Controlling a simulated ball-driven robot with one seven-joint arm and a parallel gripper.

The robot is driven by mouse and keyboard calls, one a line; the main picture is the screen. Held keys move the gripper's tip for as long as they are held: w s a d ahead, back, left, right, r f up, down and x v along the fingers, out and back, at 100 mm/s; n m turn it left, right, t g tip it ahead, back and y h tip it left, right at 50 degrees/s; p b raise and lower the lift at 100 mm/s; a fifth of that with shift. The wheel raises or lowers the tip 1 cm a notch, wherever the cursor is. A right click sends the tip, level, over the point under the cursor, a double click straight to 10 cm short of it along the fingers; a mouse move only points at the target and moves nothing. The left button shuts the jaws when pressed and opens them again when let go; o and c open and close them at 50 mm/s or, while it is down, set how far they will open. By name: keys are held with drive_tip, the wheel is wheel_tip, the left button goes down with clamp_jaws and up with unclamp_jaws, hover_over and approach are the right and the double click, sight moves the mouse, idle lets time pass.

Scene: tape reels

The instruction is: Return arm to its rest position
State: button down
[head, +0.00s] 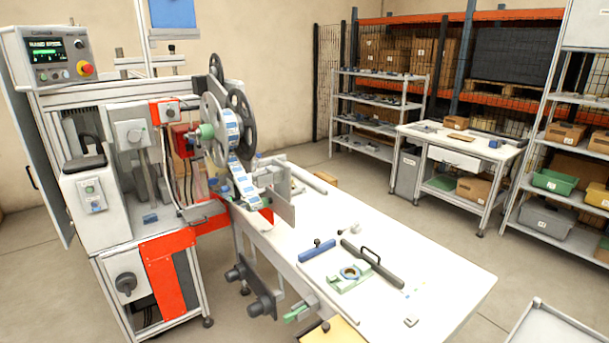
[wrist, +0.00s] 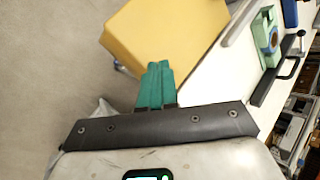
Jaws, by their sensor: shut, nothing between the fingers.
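My gripper (wrist: 158,66) shows in the wrist view as two teal fingers pressed together with nothing between them. It points at a yellow panel or box (wrist: 165,30), with a gap I cannot judge. I cannot pick out my arm or gripper with certainty in the head view. The white table (head: 440,265) stands to the right of the fingers in the wrist view. Tape reels (head: 214,130) hang on the machine at the left of the head view, with a blue-and-white strip running down from them.
On the table lie a green fixture with a ring (head: 350,274), a black handled bar (head: 372,262) and a blue bar (head: 317,250). The yellow piece (head: 335,331) sits at the table's near edge. Shelves (head: 380,100) and a workbench (head: 460,150) stand behind. Floor between is clear.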

drive_tip(key=s+d+r+n+g+h, duration=0.1)
drive_tip(key=s+d+n, duration=0.2)
drive_tip(key=s, duration=0.9)
drive_tip(key=s+d+n+g+h, duration=0.2)
drive_tip(key=s+n, duration=0.5)
drive_tip(key=s, duration=0.5)
drive_tip(key=s+d+r+n+g+h, duration=0.1)
drive_tip(key=s+n, duration=0.4)
drive_tip(key=s, duration=0.7)
drive_tip(key=d+g+b, duration=0.1)
drive_tip(key=d, duration=0.1)
drive_tip(key=shift+s+d+r+h, duration=0.3)
drive_tip(key=shift+h, duration=0.1)
